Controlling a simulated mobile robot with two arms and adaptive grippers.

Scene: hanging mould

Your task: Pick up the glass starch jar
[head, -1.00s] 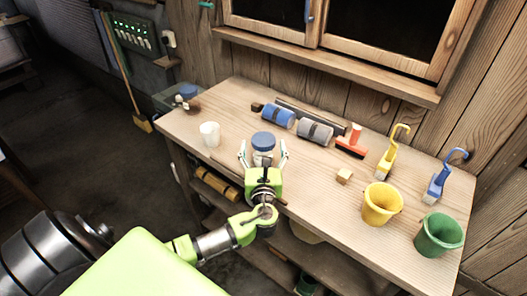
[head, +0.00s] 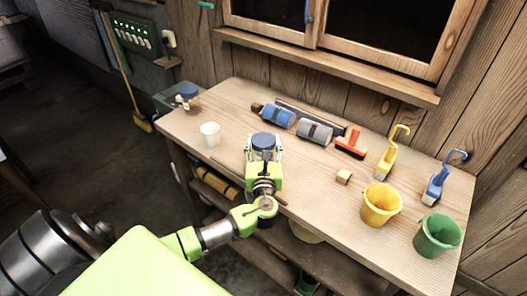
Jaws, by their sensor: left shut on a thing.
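The glass starch jar (head: 263,142) has a blue lid and stands upright on the wooden workbench (head: 226,170), near its front edge. My left gripper (head: 264,150) reaches it from the front, with one finger on each side of the jar, and is shut on it. The gripper hides the jar's lower body. Whether the jar's base touches the bench cannot be seen. My right gripper is not in view.
A white cup (head: 210,134) stands left of the jar. Blue (head: 277,117) and grey (head: 314,132) rollers, a red-orange tool (head: 351,143) and a small wooden block (head: 343,176) lie right. Yellow (head: 381,204) and green (head: 437,236) buckets stand at the right end.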

